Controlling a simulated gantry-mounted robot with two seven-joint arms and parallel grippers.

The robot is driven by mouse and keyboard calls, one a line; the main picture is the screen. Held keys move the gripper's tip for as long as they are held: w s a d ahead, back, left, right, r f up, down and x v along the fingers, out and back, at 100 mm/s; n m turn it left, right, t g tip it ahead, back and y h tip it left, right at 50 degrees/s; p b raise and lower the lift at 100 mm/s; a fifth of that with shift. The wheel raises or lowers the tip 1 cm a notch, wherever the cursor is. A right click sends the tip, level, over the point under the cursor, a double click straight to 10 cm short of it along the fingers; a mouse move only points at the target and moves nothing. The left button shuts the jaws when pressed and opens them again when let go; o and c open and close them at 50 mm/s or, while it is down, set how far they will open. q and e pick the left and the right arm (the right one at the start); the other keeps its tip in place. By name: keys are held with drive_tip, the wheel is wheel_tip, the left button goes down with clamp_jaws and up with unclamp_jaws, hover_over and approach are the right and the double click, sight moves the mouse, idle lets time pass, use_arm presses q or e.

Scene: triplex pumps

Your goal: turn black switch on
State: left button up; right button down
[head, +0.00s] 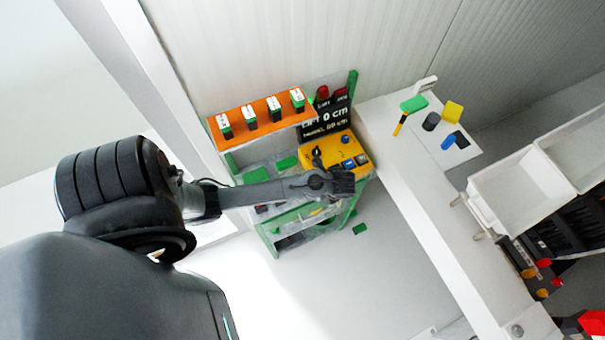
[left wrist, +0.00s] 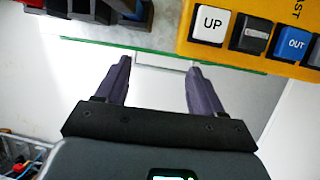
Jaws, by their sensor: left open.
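A yellow control panel (head: 325,151) sits on the green-framed stand. A small upright black part (head: 317,158) shows on its left side; I cannot tell whether it is the black switch. In the left wrist view, the panel's front edge (left wrist: 238,53) carries a white UP button (left wrist: 210,25), a black button (left wrist: 250,35) and a blue OUT button (left wrist: 292,43). My left gripper (left wrist: 158,64) is open and empty, its fingers short of the panel edge. In the head view, the left gripper (head: 345,184) is in front of the panel and hides part of its near edge.
An orange shelf (head: 262,117) with several green-and-white items stands behind, beside a black display (head: 326,122). A white table (head: 385,112) to the right holds a green-topped item (head: 413,104) and small coloured blocks. White bins (head: 520,188) stand farther right.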

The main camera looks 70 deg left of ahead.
use_arm(q)
drive_tip(key=s+d+r+n+h+p, duration=0.2)
drive_tip(key=s+d+r+n, duration=0.1)
drive_tip(key=s+d, duration=0.6)
drive_tip(key=shift+s+r+t, duration=0.3)
drive_tip(key=shift+s+r, duration=0.4)
drive_tip(key=shift+a, duration=0.1)
